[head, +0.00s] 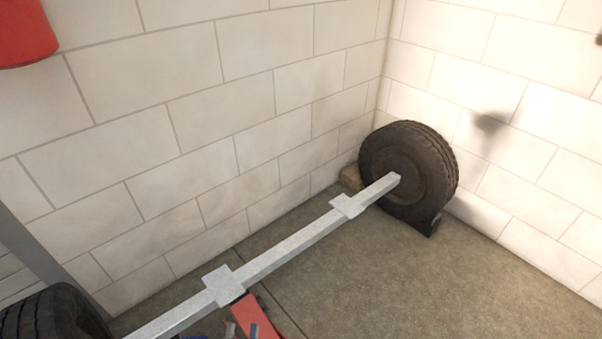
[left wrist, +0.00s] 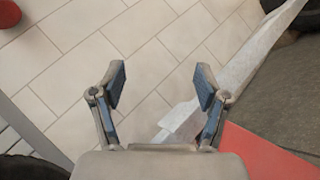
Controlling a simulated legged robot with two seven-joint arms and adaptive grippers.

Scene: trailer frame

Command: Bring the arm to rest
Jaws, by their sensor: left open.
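My left gripper (left wrist: 160,84) is open in the left wrist view, with its two blue-padded fingers apart and nothing between them. In the head view only small blue and grey parts of the gripper (head: 241,330) show at the bottom edge, close to the red beam (head: 250,311). The trailer frame's grey axle (head: 290,244) runs diagonally up to a dark wheel (head: 408,170) at the right. In the left wrist view the axle (left wrist: 235,72) and red beam (left wrist: 262,152) lie right of the fingers. My right gripper is not in view.
A second tyre (head: 50,316) is cut off at the lower left. Pale block walls (head: 180,125) meet in a corner behind the wheel. A red object (head: 25,35) is at the upper left. Bare floor (head: 400,290) lies right of the axle.

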